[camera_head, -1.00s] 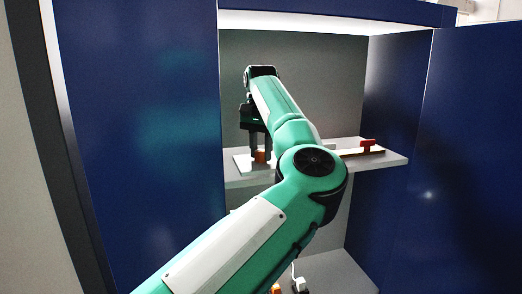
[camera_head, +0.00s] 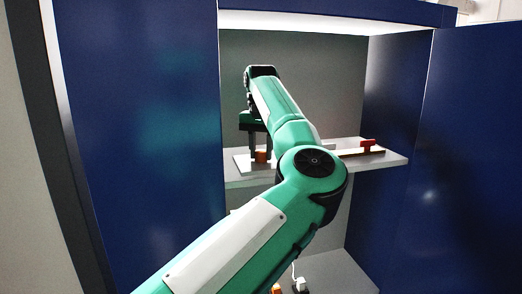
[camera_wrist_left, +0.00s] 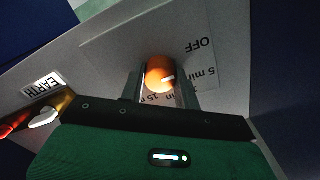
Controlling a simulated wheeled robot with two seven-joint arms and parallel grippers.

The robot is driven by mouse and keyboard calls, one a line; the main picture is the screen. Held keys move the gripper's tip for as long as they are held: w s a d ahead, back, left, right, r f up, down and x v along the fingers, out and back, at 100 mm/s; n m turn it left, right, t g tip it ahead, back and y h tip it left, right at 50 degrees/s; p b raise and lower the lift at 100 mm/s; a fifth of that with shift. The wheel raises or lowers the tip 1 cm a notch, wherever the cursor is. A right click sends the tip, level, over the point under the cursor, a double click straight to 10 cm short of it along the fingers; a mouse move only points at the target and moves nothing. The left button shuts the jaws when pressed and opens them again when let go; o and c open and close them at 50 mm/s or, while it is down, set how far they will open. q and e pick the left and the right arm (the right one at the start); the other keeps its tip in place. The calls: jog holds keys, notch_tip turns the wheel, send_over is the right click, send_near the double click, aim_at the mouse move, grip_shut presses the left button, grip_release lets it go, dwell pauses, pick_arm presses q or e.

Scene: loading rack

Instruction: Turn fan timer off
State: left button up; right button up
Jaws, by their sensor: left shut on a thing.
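The fan timer is an orange round knob (camera_wrist_left: 160,74) on a pale plate (camera_wrist_left: 115,45) marked OFF, 5 min and 15 min, partly hidden. A white mark on the knob points right in the left wrist view, toward the 5 min label and below OFF. My left gripper (camera_wrist_left: 161,88) is shut on the knob, one finger on each side. In the head view the knob (camera_head: 261,156) shows between the fingertips of my left gripper (camera_head: 261,157), low over the shelf. My right gripper is not in view.
The grey shelf (camera_head: 395,160) sits inside a blue cabinet with side walls. A red handle (camera_head: 368,146) stands on the shelf to the right. An EARTH label (camera_wrist_left: 42,86) and red and yellow connectors lie left in the wrist view. A lower shelf (camera_head: 335,272) lies below.

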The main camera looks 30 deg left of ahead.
aim_at(261, 150)
pick_arm(q)
jog(key=o, duration=1)
jog(key=shift+r, duration=0.1)
jog(key=shift+r, duration=0.25)
notch_tip(261, 150, up, 6)
jog(key=shift+b, duration=0.85)
jog(key=shift+r, duration=0.5)
